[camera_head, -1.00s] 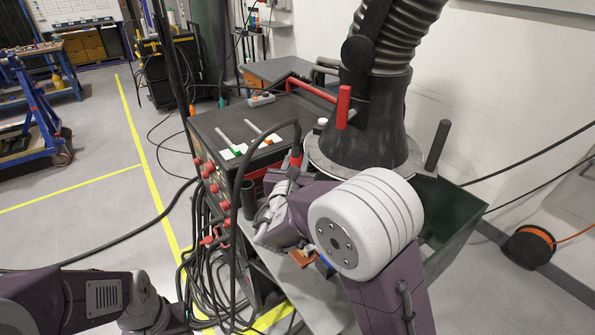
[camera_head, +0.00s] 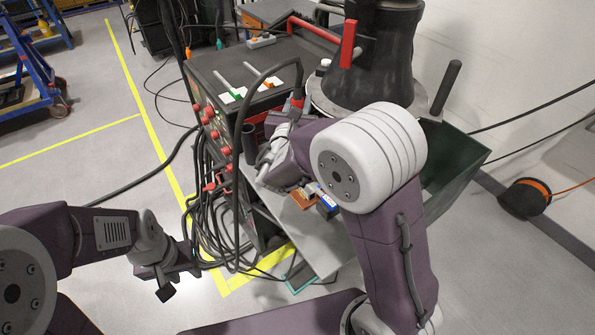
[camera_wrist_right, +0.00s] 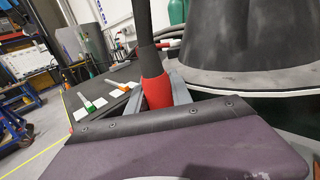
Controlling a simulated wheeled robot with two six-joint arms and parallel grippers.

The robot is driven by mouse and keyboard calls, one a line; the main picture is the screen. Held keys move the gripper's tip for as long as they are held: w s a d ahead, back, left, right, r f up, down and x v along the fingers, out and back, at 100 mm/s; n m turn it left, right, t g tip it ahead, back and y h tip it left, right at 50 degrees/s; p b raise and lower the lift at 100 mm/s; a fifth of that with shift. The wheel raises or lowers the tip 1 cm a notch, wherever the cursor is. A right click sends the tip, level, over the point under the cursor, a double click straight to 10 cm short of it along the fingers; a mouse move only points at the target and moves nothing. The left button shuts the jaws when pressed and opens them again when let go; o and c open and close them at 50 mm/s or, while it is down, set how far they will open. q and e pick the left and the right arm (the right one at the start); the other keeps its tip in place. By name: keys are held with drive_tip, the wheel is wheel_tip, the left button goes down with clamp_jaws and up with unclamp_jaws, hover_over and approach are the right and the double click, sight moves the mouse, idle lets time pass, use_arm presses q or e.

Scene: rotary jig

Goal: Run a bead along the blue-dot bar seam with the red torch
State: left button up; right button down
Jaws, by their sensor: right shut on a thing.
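The red torch (camera_wrist_right: 157,92) stands between the grey fingers of my right gripper (camera_wrist_right: 166,88), which is shut on it. A thick black cable leads up from the torch. In the head view the torch (camera_head: 298,98) shows as a small red part above my right wrist, beside the welding cabinet. My left gripper (camera_head: 166,284) is at the lower left, over the floor and apart from the cabinet. Its jaws are too small to read.
A dark cabinet (camera_head: 203,72) has red knobs and hanging cables on its front. Grey-handled pieces with green and orange marks lie on top. A black ribbed duct hood (camera_head: 376,60) stands behind.

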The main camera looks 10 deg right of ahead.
drive_tip(key=shift+f+b, duration=0.25)
drive_tip(key=shift+b, duration=0.1)
idle(0.6)
drive_tip(key=shift+r, duration=0.15)
idle(0.6)
drive_tip(key=shift+s+d+b, duration=0.25)
drive_tip(key=shift+s+b, duration=0.05)
drive_tip(key=shift+s, duration=0.35)
drive_tip(key=shift+s+d+b, duration=0.2)
drive_tip(key=shift+s+b, duration=0.15)
drive_tip(key=shift+s, duration=0.3)
drive_tip(key=shift+s+d+b, duration=0.25)
drive_tip(key=shift+s+b, duration=0.05)
drive_tip(key=shift+s, duration=0.35)
idle(1.1)
drive_tip(key=shift+s+d+b, duration=0.25)
drive_tip(key=shift+s, duration=0.4)
drive_tip(key=shift+s+d+b, duration=0.25)
drive_tip(key=shift+s, duration=0.4)
idle(0.6)
drive_tip(key=shift+s+d, duration=0.15)
drive_tip(key=shift+s, duration=0.25)
drive_tip(key=shift+r, duration=0.1)
drive_tip(key=shift+r+p, duration=0.3)
drive_tip(key=shift+r, duration=0.25)
